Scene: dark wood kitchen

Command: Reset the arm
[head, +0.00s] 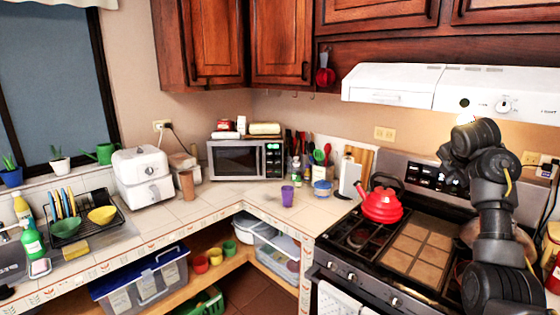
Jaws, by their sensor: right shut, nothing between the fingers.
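My right arm rises from the bottom right, in front of the stove. Its black gripper (451,161) is up at the bent end of the arm, below the range hood and in front of the stove's back panel. The fingers are small and dark against the wrist; the gripper is shut and holds nothing. My left arm and gripper are not in view.
The stove (420,255) carries a red kettle (382,204) left of my arm. The white range hood (400,88) hangs above. A microwave (246,160), purple cup (287,195) and air fryer (143,177) stand on the tiled counter. Open shelves hold bins below.

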